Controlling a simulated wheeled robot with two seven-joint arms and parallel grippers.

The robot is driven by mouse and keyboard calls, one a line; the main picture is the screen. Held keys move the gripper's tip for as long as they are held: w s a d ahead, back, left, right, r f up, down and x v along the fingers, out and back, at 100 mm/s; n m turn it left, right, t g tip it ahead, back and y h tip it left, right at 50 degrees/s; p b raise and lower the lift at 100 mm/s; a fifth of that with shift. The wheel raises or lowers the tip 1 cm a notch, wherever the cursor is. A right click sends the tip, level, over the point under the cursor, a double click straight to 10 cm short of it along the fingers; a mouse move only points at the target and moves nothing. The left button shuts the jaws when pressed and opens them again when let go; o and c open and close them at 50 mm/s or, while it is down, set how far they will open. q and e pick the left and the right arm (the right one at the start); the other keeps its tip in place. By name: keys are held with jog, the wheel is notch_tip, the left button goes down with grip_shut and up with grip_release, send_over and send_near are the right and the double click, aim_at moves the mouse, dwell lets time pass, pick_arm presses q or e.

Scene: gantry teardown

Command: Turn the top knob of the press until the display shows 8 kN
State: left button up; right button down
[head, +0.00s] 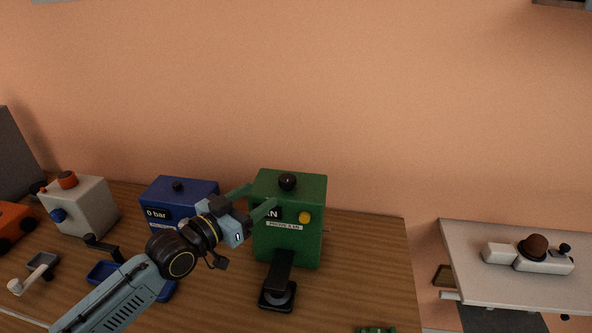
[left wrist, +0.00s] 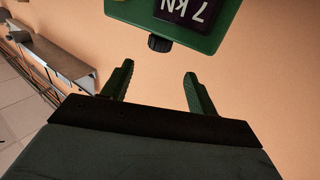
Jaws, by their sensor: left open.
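The green press (head: 262,240) stands on the wooden bench, with a black knob (head: 288,182) on its top. My left gripper (head: 262,194) is open in front of the press's upper left, and one finger partly covers the display (head: 273,214). In the left wrist view the press appears upside down, and its display (left wrist: 182,8) reads 7 kN. There the knob (left wrist: 160,43) lies just beyond the open fingertips (left wrist: 159,70), roughly in line with the gap between them. The fingers are apart from the knob. My right gripper does not show.
A blue box (head: 182,190) reading 0 bar stands left of the press. A white box (head: 92,205) with a red knob stands farther left. A yellow button (head: 305,218) is on the press front. A side table (head: 480,235) stands at right.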

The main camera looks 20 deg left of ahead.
aim_at(292, 174)
pick_arm(q)
jog(key=x, duration=0.4)
jog(key=shift+s+d+r, duration=0.1)
jog(key=x, duration=0.8)
jog(key=shift+w+d+p, duration=0.1)
jog(key=shift+w+p, duration=0.2)
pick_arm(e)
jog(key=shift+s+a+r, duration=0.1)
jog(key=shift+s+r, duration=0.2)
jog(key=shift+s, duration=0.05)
pick_arm(q)
jog(key=c, duration=1)
jog(key=shift+f+m+h+b, duration=0.25)
jog(key=shift+m+h+b, duration=0.2)
jog(key=shift+b, duration=0.55)
jog(key=shift+r, duration=0.1)
jog(key=shift+h, duration=0.35)
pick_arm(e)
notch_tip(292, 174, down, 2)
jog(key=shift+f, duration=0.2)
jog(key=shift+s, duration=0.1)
pick_arm(q)
jog(key=o, duration=1)
